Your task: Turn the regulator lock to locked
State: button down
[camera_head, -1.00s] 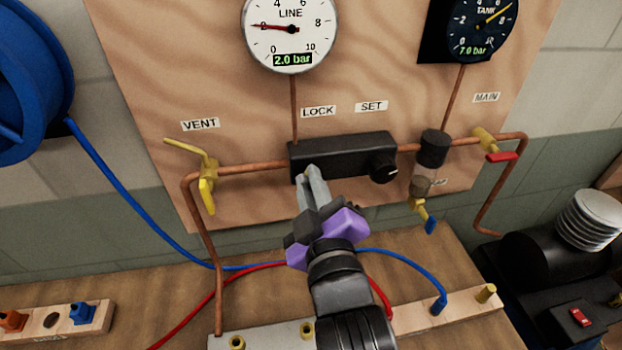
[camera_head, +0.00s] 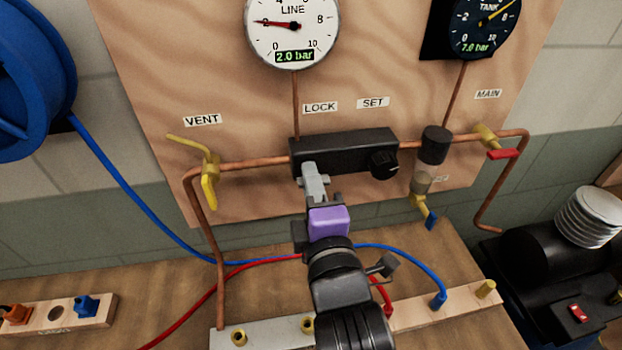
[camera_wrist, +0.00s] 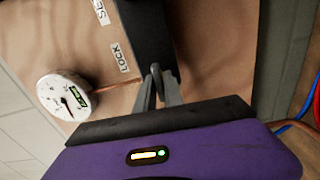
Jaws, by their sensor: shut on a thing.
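The regulator (camera_head: 345,148) is a black box on the wooden panel, with a round black knob (camera_head: 383,163) at its right under the SET label. The LOCK label (camera_head: 320,107) sits above its left part. My gripper (camera_head: 309,168) is at the front face of the regulator, below the LOCK label. In the wrist view the fingertips (camera_wrist: 156,72) meet at the black regulator body (camera_wrist: 145,35), beside the LOCK label (camera_wrist: 120,57).
The LINE gauge (camera_head: 293,28) reads 2.0 bar and the TANK gauge (camera_head: 484,25) 7.0 bar. A yellow vent valve (camera_head: 209,178) is left of the regulator. A red-handled main valve (camera_head: 502,154) and a filter bowl (camera_head: 421,183) are to the right. Hoses cross the bench below.

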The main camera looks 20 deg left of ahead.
jog(key=shift+n, duration=0.3)
jog(key=c, duration=1.5)
grip_release()
jog(key=shift+s, duration=0.1)
jog(key=b+v, duration=0.2)
jog(key=v, duration=0.5)
jog(key=shift+s+d, duration=0.2)
jog(key=shift+s, duration=0.1)
